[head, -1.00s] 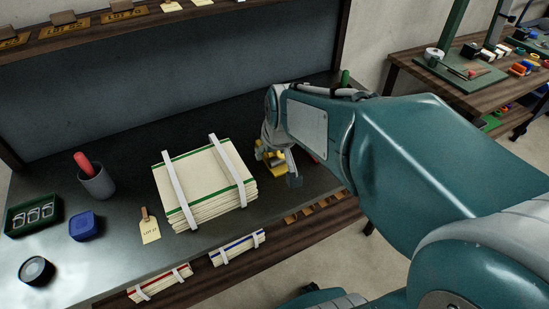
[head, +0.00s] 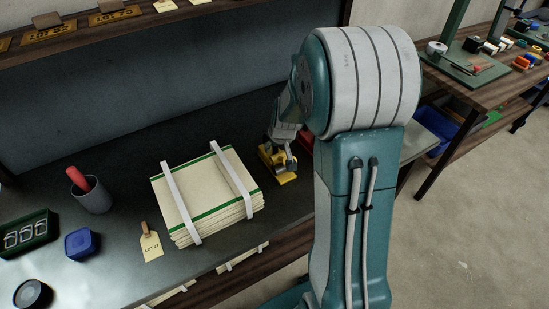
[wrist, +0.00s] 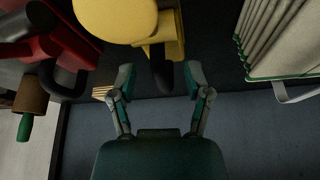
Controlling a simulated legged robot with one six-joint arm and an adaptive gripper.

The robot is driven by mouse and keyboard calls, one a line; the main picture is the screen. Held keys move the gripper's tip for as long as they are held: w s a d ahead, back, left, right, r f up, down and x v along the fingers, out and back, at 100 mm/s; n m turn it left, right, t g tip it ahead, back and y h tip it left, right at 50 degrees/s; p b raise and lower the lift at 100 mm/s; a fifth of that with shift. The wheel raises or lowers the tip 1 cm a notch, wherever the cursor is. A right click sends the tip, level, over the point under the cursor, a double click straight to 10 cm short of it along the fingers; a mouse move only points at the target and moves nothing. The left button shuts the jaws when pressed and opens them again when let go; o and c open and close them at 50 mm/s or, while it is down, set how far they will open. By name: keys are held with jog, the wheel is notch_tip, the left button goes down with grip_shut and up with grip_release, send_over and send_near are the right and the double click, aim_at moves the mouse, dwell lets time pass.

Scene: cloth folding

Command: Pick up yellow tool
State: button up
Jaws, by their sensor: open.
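The yellow tool (head: 282,175) lies on the dark bench to the right of the stack of cream folders, partly hidden by my gripper in the head view. In the wrist view the yellow tool (wrist: 165,30) is large at the top, with a dark curved part reaching down toward the gap between my fingers. My gripper (wrist: 158,80) is open, its two fingers spread just short of the tool's yellow body. Nothing is held. In the head view my gripper (head: 289,160) is low over the tool; whether they touch cannot be told.
The strapped folder stack (head: 206,195) stands close on the tool's left. A red tool (wrist: 50,40) lies on its other side, mostly hidden by my arm in the head view. A grey cup (head: 91,196), blue box (head: 79,244) and tag (head: 151,243) are farther left.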

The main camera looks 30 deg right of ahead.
aim_at(276, 148)
jog(key=x, duration=0.5)
jog(key=shift+w+d, duration=0.15)
jog(key=shift+w, duration=0.05)
grip_shut()
